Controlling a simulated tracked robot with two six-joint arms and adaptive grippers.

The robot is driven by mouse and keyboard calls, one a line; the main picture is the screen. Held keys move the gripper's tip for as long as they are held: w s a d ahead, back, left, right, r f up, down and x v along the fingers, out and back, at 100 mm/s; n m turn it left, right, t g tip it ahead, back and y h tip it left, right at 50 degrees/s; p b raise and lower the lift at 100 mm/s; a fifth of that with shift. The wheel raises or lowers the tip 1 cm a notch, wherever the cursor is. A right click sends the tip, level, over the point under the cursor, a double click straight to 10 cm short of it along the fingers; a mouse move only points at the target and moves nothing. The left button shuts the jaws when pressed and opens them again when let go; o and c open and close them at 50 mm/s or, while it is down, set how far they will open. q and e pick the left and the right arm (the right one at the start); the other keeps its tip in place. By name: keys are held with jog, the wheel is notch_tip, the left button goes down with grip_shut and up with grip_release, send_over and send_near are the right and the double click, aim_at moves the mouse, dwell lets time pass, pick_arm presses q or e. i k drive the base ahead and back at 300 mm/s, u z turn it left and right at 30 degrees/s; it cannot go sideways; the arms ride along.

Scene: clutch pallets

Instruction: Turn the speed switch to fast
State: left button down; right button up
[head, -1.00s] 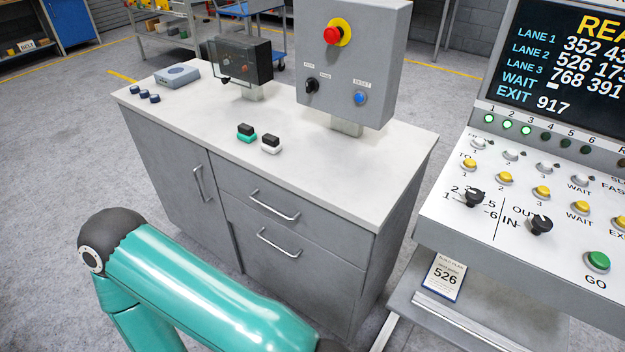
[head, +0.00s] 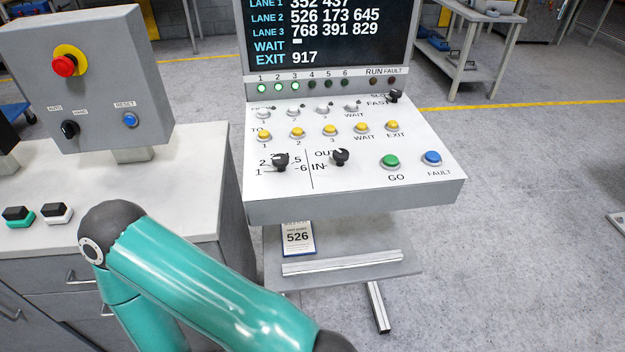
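The speed switch (head: 395,96) is a small black knob at the top right of the white sloped control panel (head: 440,190), beside the labels SLOW and FAST. Its label SLOW is partly cut by the screen's lower housing, and I cannot tell which way the knob points. A teal arm of mine crosses the lower left of the head view, in front of the grey cabinet. Neither of my grippers shows in the view.
The panel also has a black rotary knob (head: 280,161), an OUT/IN knob (head: 340,157), a green GO button (head: 390,162) and a blue FAULT button (head: 432,158). A grey box with a red emergency stop (head: 64,66) stands left.

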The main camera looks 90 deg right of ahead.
aim_at(396, 94)
jog(key=z, duration=0.6)
jog(key=i, duration=0.4)
jog(key=z, duration=2.1)
jog(key=k, duration=0.9)
jog(key=z, duration=0.15)
jog(key=i, duration=0.95)
jog(key=u, duration=0.25)
jog(key=k, duration=0.25)
jog(key=z, duration=0.1)
